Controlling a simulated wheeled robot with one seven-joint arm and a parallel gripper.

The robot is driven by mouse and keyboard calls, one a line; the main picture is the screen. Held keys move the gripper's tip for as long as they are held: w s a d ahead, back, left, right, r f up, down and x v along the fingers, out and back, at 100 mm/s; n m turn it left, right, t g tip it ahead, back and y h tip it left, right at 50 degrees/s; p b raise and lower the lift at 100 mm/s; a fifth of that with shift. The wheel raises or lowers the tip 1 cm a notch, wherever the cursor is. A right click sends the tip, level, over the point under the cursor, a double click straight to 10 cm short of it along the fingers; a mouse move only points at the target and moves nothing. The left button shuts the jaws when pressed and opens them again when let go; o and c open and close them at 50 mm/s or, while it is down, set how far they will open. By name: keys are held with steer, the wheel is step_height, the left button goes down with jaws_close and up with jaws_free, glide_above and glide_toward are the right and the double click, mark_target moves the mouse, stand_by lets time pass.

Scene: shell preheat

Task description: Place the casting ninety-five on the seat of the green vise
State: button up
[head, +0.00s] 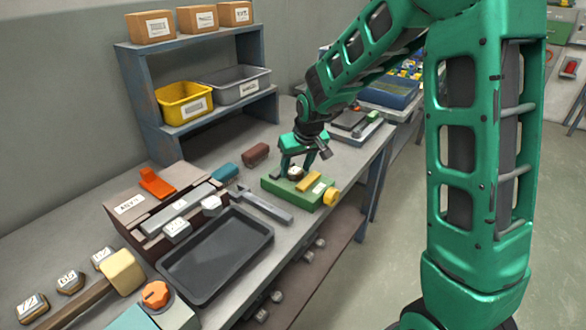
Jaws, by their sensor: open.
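The green vise (316,194) sits near the table's front edge, with a yellow bar on top and a yellow knob at its right. A small casting with a pale top (295,173) rests at the vise's left end; its label is too small to read. My gripper (297,165) points down over it, fingers open on either side of the casting. I cannot tell whether a finger touches it.
A dark empty tray (216,256) lies left of the vise, with a grey wrench-like tool (264,206) between. A mallet (118,274) and an orange knob (155,294) are at the front left. A blue shelf (150,104) with bins stands behind. My arm fills the right.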

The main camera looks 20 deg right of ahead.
steer(key=shift+a, duration=0.25)
steer(key=shift+r, duration=0.25)
steer(key=v, duration=1.2)
steer(key=shift+d+r, duration=0.2)
steer(key=shift+r, duration=0.15)
steer(key=s+d+m+g+h, duration=0.1)
steer(key=s+d+m+g, duration=0.15)
steer(key=s+d, duration=1.05)
steer(key=s+d+f+m+g, duration=0.1)
steer(key=s+f+m, duration=0.1)
steer(key=s, duration=0.9)
steer(key=s+d+f+m+g, duration=0.1)
steer(key=s+d+f+m, duration=0.1)
steer(key=s, duration=0.9)
steer(key=shift+m+y, duration=0.4)
steer(key=shift+m, duration=0.15)
